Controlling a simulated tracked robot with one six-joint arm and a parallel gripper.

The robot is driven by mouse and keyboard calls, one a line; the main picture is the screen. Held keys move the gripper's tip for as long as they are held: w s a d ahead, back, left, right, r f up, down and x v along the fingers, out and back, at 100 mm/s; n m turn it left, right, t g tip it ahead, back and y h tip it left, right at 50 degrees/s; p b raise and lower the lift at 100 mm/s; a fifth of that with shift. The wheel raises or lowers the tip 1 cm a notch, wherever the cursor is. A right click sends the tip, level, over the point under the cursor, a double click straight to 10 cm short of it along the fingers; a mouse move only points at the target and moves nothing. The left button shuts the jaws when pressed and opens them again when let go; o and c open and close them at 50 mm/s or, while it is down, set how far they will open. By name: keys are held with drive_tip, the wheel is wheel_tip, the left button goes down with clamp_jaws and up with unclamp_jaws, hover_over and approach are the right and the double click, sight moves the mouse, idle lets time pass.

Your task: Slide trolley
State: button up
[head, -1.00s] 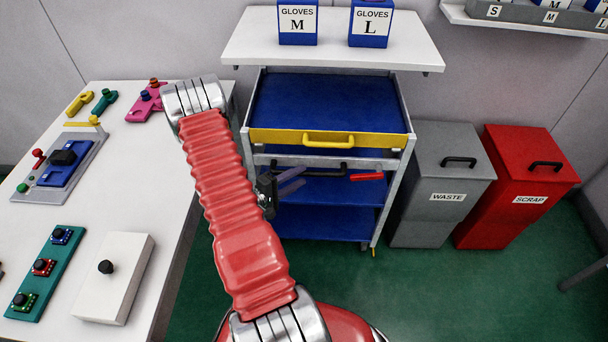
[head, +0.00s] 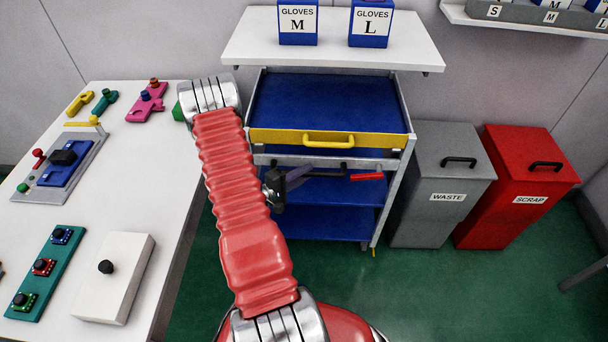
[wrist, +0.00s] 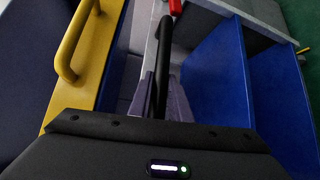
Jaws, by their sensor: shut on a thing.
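The trolley (head: 401,180) has a grey frame and blue shelves, and stands below the white wall shelf. A yellow-fronted drawer (head: 270,136) with a yellow handle (head: 327,139) sits at its top. A black bar handle (head: 334,173) runs below the drawer, with a red lever (head: 367,177) to its right. My gripper (head: 299,174) is at the left part of the black bar. In the wrist view its purple-grey fingers (wrist: 161,98) are shut on the black bar (wrist: 161,70), one on each side. My red arm hides the trolley's lower left.
A grey waste bin (head: 440,190) and a red scrap bin (head: 520,190) stand right of the trolley. A white table (head: 150,200) with several fixtures is at the left. Two glove boxes stand on the white wall shelf (head: 335,55). Green floor (head: 420,295) is clear in front.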

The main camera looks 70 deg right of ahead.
clamp_jaws()
drive_tip(key=shift+f, duration=0.1)
